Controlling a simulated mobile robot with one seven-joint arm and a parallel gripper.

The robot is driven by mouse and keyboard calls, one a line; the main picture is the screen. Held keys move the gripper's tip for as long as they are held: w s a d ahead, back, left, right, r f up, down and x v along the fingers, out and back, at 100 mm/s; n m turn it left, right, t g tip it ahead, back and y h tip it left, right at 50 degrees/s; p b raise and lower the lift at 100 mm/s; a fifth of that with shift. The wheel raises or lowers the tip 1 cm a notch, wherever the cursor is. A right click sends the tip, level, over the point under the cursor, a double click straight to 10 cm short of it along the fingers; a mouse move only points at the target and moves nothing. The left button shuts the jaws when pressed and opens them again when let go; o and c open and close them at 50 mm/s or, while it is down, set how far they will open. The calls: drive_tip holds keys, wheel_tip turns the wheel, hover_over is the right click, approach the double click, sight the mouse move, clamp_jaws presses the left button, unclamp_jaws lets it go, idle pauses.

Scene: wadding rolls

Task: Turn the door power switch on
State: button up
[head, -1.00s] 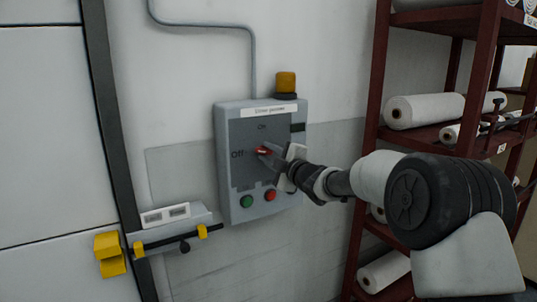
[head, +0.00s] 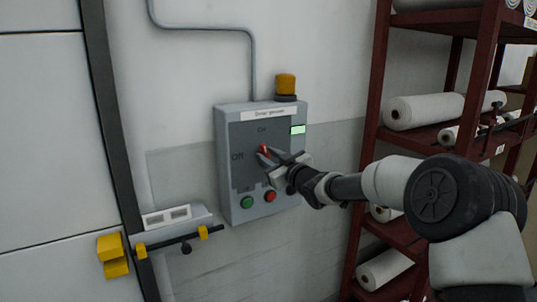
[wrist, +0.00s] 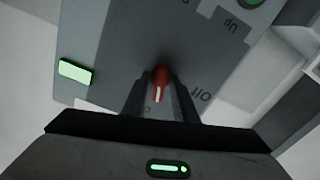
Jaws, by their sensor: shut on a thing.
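The door power switch is a red rotary knob (head: 264,149) on the dark front plate of a grey wall box (head: 225,165). Its upper end points up to the "On" label; "Off" is to its left. In the wrist view, the knob (wrist: 160,75) sits between the two fingers, its white mark toward the bottom of the picture. My gripper (head: 263,155) reaches in from the right and is shut on the knob; the wrist view also shows my gripper (wrist: 159,92). A small indicator (head: 298,130) right of the "On" label is lit green; it also shows in the wrist view (wrist: 75,71).
A green button (head: 247,202) and a red button (head: 270,196) sit below the knob. A yellow lamp (head: 286,84) tops the box. A yellow-and-black latch bar (head: 170,240) is at lower left. A dark red rack (head: 368,150) with white rolls (head: 425,110) stands at right.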

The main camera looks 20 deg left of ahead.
drive_tip(key=shift+m+p, duration=0.4)
drive_tip(key=shift+m, duration=1.3)
drive_tip(key=shift+f, duration=0.1)
drive_tip(key=o, duration=0.7)
drive_tip(key=shift+o, duration=0.2)
drive_tip(key=b+v, duration=0.1)
drive_tip(key=v, duration=1.6)
drive_tip(key=shift+s, duration=0.25)
drive_tip(key=shift+d, duration=0.2)
